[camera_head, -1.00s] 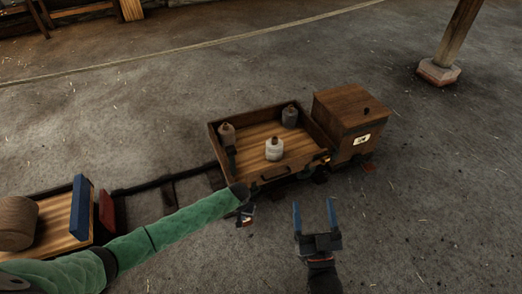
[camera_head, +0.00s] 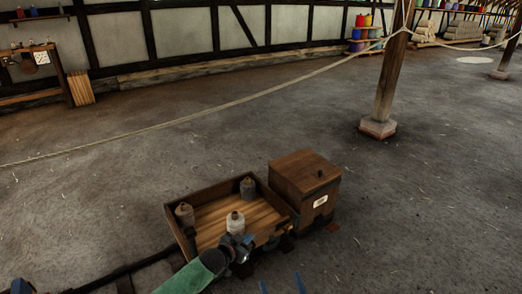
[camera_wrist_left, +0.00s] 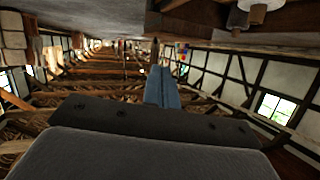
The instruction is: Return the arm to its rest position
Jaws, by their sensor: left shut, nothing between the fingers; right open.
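My left arm, in a green sleeve, comes in from the bottom left of the head view. Its gripper (camera_head: 241,248) overlaps the front edge of the wooden tray of a small rail cart. In the left wrist view its blue fingers (camera_wrist_left: 161,88) are together with nothing between them. Only the blue fingertips of my right gripper (camera_head: 281,285) show at the bottom edge of the head view, apart and empty.
The wooden tray (camera_head: 204,199) holds a white bottle (camera_head: 235,222) and two grey bottles (camera_head: 185,213) (camera_head: 248,187). A lidded wooden box (camera_head: 305,184) adjoins it. A post (camera_head: 388,85) stands behind right, with a rope (camera_head: 215,115) crossing the view. Floor right of the cart is clear.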

